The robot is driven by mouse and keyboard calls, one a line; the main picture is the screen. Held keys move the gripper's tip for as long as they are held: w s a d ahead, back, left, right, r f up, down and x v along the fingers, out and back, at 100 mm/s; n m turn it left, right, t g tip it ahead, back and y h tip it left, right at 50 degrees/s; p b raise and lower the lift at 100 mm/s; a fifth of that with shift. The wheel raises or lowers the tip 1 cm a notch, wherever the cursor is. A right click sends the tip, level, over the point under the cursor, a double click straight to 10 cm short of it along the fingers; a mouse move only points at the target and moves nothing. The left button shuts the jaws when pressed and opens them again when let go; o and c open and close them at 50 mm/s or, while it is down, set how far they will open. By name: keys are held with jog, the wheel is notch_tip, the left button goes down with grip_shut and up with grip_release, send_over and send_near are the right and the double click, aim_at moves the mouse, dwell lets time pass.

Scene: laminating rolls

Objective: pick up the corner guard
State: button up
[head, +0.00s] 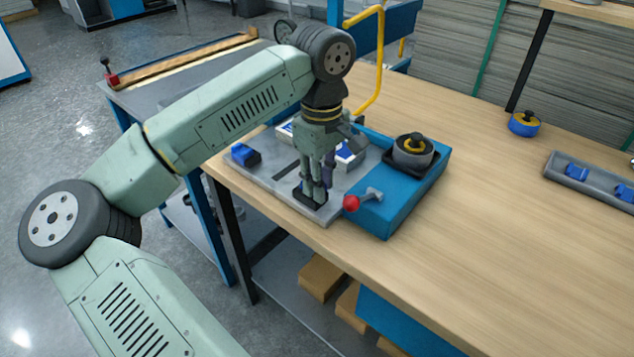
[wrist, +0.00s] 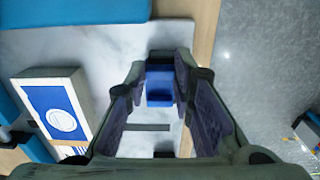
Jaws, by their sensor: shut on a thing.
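My gripper (head: 314,190) points down at the front corner of a grey plate (head: 268,178) on the bench. In the wrist view, my gripper (wrist: 161,84) is shut on a small blue piece, which looks like the corner guard (wrist: 160,88), between its dark pads. A black piece or holder (head: 310,199) surrounds the fingertips at plate level in the head view. The fingers hide the corner guard there. I cannot tell whether the guard is clear of the holder.
A blue block (head: 245,155) sits at the plate's left corner. White-and-blue boxes (head: 350,152) stand behind the gripper. A red-knobbed lever (head: 351,203) and a blue base (head: 405,199) with a black roll (head: 413,150) lie close right.

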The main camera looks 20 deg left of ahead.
notch_tip(320, 180, up, 4)
jog(key=shift+f+b, duration=0.25)
jog(key=shift+b, duration=0.35)
jog(key=s+a+r+b, duration=0.1)
jog(key=s+a+b, duration=0.2)
jog(key=s, duration=1.2)
jog(key=shift+s+a+r, duration=0.2)
jog(key=shift+s+a, duration=0.05)
jog(key=shift+a, duration=0.35)
jog(key=shift+w, duration=0.1)
